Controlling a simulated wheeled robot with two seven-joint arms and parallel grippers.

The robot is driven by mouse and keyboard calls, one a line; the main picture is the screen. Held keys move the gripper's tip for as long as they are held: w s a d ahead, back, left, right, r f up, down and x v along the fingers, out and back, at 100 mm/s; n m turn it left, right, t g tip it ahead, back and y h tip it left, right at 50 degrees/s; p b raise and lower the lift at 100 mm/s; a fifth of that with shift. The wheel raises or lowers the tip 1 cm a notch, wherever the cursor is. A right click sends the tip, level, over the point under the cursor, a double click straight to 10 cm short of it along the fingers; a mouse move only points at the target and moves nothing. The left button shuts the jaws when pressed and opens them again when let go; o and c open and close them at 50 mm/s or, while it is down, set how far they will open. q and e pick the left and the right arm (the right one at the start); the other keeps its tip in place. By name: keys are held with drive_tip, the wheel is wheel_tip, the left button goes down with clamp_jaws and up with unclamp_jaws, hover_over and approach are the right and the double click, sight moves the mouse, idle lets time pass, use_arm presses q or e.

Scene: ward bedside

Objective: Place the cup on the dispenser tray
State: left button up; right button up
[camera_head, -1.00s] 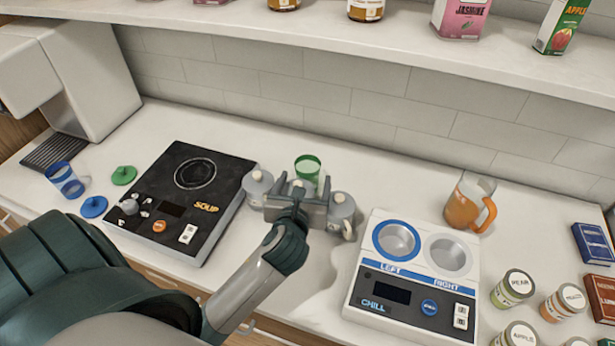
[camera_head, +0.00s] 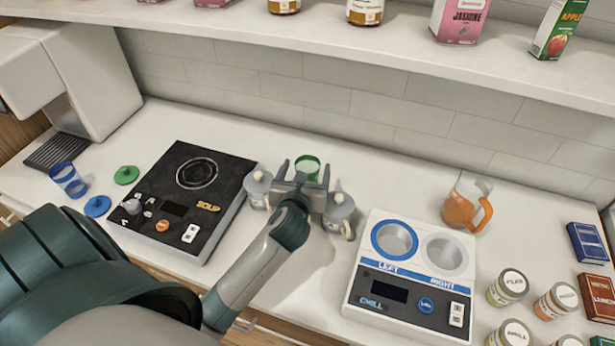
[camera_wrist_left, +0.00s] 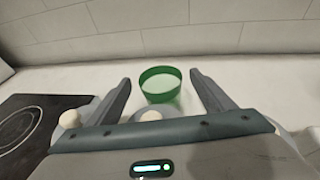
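A green cup (camera_head: 308,163) stands upright on the counter behind the grey pots; it also shows in the left wrist view (camera_wrist_left: 160,86). A blue cup (camera_head: 68,181) stands at the left. My left gripper (camera_head: 305,175) is open and empty, pointing at the green cup. In the left wrist view its fingertips (camera_wrist_left: 159,78) flank the cup with gaps on both sides. How deep the cup sits between them is unclear. The dispenser's dark slatted tray (camera_head: 58,150) is at the far left and looks empty. My right gripper is out of view.
Grey lidded pots (camera_head: 338,210) stand either side of my left wrist. A black soup cooker (camera_head: 178,200) is left, a white chill unit (camera_head: 412,285) right. An orange pitcher (camera_head: 463,205) stands beyond it. Blue (camera_head: 97,206) and green (camera_head: 126,174) lids lie near the tray.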

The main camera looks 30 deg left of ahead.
use_arm(q)
drive_tip(key=c, duration=1.5)
wheel_tip(320, 180, up, 10)
drive_tip(key=b, duration=0.1)
